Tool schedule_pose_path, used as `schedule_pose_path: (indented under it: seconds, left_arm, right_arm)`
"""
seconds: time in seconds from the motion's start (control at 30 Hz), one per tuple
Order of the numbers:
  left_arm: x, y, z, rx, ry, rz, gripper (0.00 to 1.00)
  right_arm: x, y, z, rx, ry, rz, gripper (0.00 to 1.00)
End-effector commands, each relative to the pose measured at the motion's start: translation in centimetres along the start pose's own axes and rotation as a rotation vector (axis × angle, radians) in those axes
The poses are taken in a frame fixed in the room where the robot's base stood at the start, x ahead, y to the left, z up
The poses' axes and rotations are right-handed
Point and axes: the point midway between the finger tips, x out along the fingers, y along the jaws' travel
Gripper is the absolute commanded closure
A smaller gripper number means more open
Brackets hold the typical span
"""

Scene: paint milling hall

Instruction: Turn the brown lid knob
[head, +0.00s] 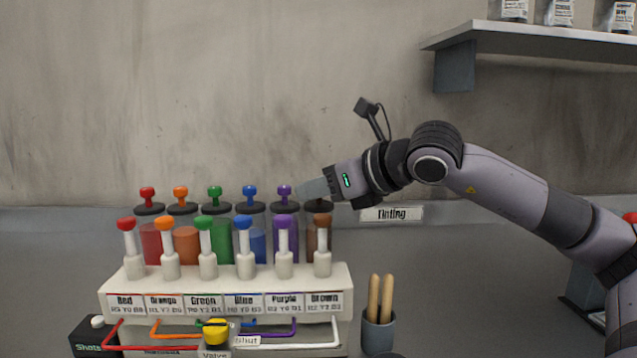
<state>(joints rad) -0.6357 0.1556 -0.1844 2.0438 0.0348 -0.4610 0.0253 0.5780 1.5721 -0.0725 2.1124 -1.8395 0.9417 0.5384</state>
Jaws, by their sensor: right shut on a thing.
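The brown jar (312,240) stands at the right end of the back row, under a dark lid (310,208). Its lid knob is hidden behind the fingers of my right gripper (312,188). That gripper reaches in from the right, just above the lid, and is shut on the brown lid knob. In front of the jar is a white plunger with a brown top (322,220), above the "Brown" label (324,302). My left gripper is not in view.
Close left is the purple lid knob (284,190), then the blue one (250,191) and several more. A cup (378,333) with wooden sticks stands right of the white rack (120,290). A yellow valve knob (215,332) is in front. A shelf (530,42) hangs upper right.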

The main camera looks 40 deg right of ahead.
Motion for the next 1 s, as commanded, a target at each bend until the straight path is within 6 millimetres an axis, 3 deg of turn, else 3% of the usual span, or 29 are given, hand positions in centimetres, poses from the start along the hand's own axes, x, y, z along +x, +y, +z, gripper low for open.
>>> schedule_pose_path:
  seconds: [0.43,0.47,0.5,0.53,1.0]
  left_arm:
    - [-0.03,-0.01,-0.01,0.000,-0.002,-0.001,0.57]
    - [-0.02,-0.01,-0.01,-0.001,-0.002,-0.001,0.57]
    - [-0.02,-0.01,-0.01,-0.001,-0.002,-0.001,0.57]
    - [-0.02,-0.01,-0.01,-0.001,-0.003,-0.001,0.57]
    - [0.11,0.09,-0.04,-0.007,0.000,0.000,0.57]
  right_arm:
    - [-0.03,0.01,0.04,0.003,-0.003,-0.009,1.00]
    - [-0.02,0.01,0.04,0.003,-0.003,-0.009,0.68]
    - [-0.02,0.01,0.04,0.003,-0.003,-0.009,0.55]
    - [-0.02,0.01,0.03,0.003,-0.003,-0.009,0.51]
    - [0.03,0.19,-0.07,0.002,-0.002,0.003,0.51]
